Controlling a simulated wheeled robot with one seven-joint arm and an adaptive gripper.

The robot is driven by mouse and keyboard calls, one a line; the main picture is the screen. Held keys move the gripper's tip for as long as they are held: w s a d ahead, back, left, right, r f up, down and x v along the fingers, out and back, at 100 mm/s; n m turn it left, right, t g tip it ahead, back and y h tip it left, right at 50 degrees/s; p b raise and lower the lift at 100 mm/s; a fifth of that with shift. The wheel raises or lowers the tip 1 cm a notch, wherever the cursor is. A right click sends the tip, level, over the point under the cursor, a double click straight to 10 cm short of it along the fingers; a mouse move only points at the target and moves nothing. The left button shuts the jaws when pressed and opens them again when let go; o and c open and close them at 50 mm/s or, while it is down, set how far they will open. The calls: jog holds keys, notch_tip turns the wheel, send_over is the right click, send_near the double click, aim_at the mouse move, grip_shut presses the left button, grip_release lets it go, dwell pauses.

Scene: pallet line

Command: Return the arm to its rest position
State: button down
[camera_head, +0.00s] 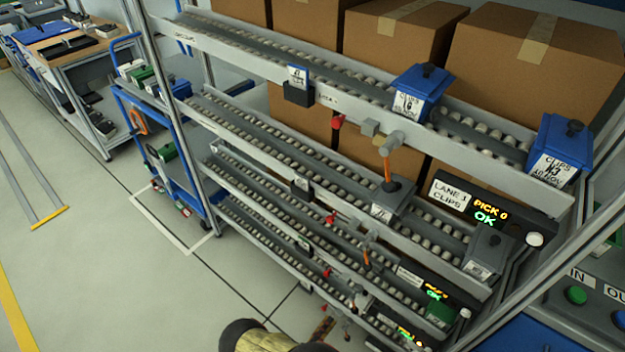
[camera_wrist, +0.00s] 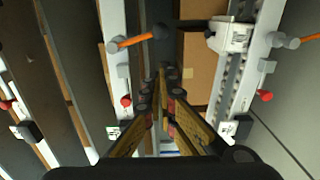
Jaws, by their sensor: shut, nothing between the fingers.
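My gripper (camera_wrist: 162,80) shows in the wrist view, its two fingers closed together with nothing between them. It points toward roller lanes and a cardboard box, and no contact with them shows. In the head view a dark and tan part of my arm (camera_head: 272,338) shows at the bottom edge, in front of the lower lanes. The rest of the arm is out of that view.
A rack of sloping roller lanes (camera_head: 290,145) fills the middle and right. Blue bins (camera_head: 421,92) sit on the top lane, with cardboard boxes (camera_head: 400,32) behind. Orange-handled levers (camera_head: 387,172) stick out from the rack. A blue cart (camera_head: 165,150) stands left; the floor (camera_head: 90,240) there is open.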

dwell(0.3)
jog(key=s+d+r+n+g+h, duration=0.1)
jog(key=s+d+n+g+h, duration=0.25)
jog(key=s+d+g, duration=0.35)
jog(key=s+a+r+m+g+y+p, duration=0.25)
jog(key=r+g+y, duration=0.25)
jog(key=r, duration=1.4)
jog(key=s+a+r+m+g+y+p, duration=0.15)
jog(key=r+m+g+y, duration=0.3)
jog(key=r, duration=1.45)
jog(key=s+d+r+m+t+y+p, duration=0.1)
jog(key=d+r+m+t+y, duration=0.1)
jog(key=r, duration=1.2)
jog(key=s+d+r+m+t+y+p, duration=0.1)
jog(key=d+r+m+t+y, duration=0.2)
jog(key=r, duration=1.2)
jog(key=d+m+t, duration=0.2)
jog(key=d+t, duration=0.1)
jog(key=d, duration=0.2)
jog(key=shift+s+d, duration=0.25)
jog(key=shift+d, duration=0.05)
